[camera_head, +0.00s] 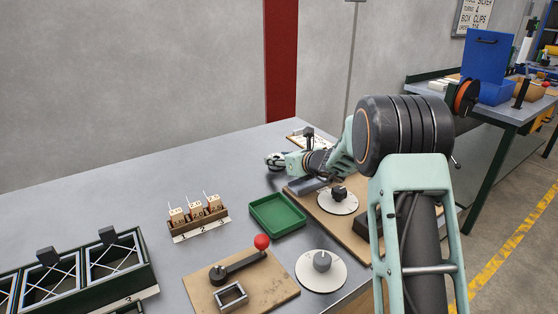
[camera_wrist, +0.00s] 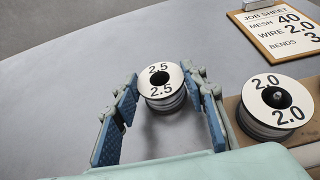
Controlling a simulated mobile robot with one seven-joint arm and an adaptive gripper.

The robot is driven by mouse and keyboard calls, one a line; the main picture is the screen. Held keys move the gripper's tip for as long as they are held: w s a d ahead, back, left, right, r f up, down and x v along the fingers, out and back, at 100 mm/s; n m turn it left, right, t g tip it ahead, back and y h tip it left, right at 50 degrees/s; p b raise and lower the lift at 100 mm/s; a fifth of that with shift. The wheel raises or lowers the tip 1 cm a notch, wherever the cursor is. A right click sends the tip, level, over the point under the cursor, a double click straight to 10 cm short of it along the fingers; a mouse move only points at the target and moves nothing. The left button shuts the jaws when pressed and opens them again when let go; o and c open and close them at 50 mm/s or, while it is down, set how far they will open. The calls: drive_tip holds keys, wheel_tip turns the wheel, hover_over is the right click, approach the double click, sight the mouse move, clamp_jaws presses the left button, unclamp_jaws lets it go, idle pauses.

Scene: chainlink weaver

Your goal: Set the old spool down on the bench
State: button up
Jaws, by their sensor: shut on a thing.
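A spool marked 2.5 (camera_wrist: 161,82), with a white face and grey wire, sits between the fingertips of my gripper (camera_wrist: 161,84) in the wrist view. The blue-padded fingers are shut on it, one on each side. In the head view my gripper (camera_head: 284,161) is at the back of the grey bench (camera_head: 240,160), with the spool low over or on its top; I cannot tell whether it touches. A second spool, marked 2.0 (camera_wrist: 272,107), sits on a brown board to the right, apart from my gripper.
A job sheet clipboard (camera_wrist: 280,31) lies at the back right. A green tray (camera_head: 278,214) is in front of my gripper. A numbered rack (camera_head: 198,222) and a red-knobbed lever board (camera_head: 240,284) stand nearer. Bare bench lies left of my gripper.

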drive_tip(key=shift+r, duration=0.2)
drive_tip(key=shift+f, duration=0.15)
drive_tip(key=o, duration=1.4)
drive_tip(key=shift+o, duration=0.2)
drive_tip(key=shift+r, duration=0.2)
drive_tip(key=v, duration=1.2)
drive_tip(key=shift+f, duration=0.15)
